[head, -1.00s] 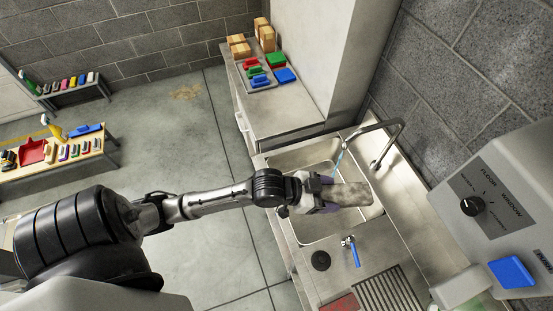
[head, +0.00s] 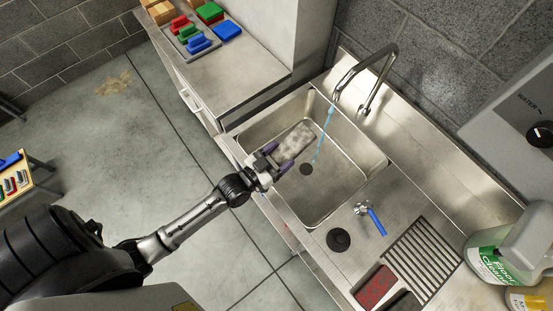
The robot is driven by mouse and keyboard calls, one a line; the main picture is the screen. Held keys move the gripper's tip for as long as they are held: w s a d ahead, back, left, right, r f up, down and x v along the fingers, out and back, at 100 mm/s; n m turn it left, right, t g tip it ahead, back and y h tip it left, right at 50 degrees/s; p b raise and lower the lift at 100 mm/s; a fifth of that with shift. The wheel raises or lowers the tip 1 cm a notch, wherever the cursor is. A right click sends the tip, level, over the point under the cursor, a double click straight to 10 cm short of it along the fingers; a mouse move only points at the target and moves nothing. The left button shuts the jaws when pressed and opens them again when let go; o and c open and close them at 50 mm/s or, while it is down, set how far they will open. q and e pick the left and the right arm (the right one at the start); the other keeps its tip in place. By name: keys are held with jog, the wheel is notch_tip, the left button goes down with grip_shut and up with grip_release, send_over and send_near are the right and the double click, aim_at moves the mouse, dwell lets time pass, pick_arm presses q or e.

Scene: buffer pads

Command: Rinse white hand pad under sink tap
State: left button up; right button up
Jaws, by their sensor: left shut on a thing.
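My left gripper (head: 274,168) is shut on a grey-white, dirty-looking hand pad (head: 293,143). It holds the pad over the left part of the steel sink basin (head: 349,187). The tap (head: 366,79) arches over the basin from the back edge. A thin blue stream of water (head: 322,135) runs from its spout towards the drain (head: 306,169). The pad's right end is close to the stream; I cannot tell whether they touch. A tap lever with a blue handle (head: 376,221) stands on the sink's front right deck. My right gripper is not in view.
A black round plug (head: 338,240) and a slotted drain rack (head: 420,258) lie right of the basin, with a red pad (head: 374,287) nearby. A Floor Cleaner bottle (head: 497,254) stands at the right. Colored brushes and pads sit on the left counter (head: 238,78).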

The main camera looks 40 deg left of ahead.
pick_arm(q)
notch_tip(320, 180, down, 5)
jog(key=s+t+b, duration=0.1)
jog(key=b, duration=0.1)
jog(key=f+b+x, duration=0.1)
jog(key=b+x, duration=0.2)
jog(key=x, duration=0.9)
jog(key=shift+w+a+y+b, duration=0.3)
jog(key=shift+w+y+b, duration=0.1)
jog(key=shift+w, duration=0.2)
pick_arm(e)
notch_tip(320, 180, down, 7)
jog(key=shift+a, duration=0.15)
pick_arm(q)
jog(key=shift+f, duration=0.1)
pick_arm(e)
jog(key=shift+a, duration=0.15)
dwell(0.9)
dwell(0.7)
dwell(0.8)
pick_arm(q)
jog(key=shift+s, duration=0.1)
